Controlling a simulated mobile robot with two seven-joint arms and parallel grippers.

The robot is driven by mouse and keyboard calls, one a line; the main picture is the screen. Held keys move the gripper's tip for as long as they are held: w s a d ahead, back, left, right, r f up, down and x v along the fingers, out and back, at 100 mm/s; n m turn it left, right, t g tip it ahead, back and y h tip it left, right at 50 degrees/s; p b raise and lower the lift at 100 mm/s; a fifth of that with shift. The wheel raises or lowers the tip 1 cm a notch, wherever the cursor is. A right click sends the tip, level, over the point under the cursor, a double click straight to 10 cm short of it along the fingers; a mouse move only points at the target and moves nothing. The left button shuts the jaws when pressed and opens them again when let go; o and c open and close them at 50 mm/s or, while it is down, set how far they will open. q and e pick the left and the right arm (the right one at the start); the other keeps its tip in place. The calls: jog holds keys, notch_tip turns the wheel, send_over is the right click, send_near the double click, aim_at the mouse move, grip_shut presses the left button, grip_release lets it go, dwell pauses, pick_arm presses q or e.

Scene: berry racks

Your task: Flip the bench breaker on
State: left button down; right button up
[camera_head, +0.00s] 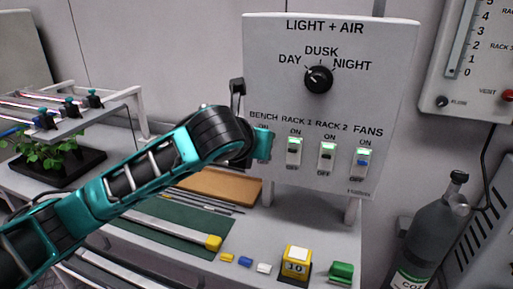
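The bench breaker is under the label BENCH on the white LIGHT + AIR panel (270,60). The breaker itself is hidden behind my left wrist and gripper, so its position cannot be seen. My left arm comes in from the left, and its gripper (263,144) is at the panel's left edge, in front of the bench breaker's place. Its fingers are mostly hidden, so I cannot tell if they are open or touch the breaker. My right gripper is not in view.
Rack 1 (294,153), Rack 2 (327,155) and Fans (362,160) breakers sit close to the right, each with a green strip on top. A dial (319,79) is above. A gas bottle (437,240) stands right.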

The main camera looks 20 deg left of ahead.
pick_arm(q)
jog(key=shift+w+r, duration=0.1)
jog(key=shift+r, duration=0.05)
dwell(0.4)
jog(key=c, duration=1)
grip_release()
jog(key=shift+c, duration=0.2)
jog(key=v, duration=1.3)
jog(key=shift+w, duration=0.1)
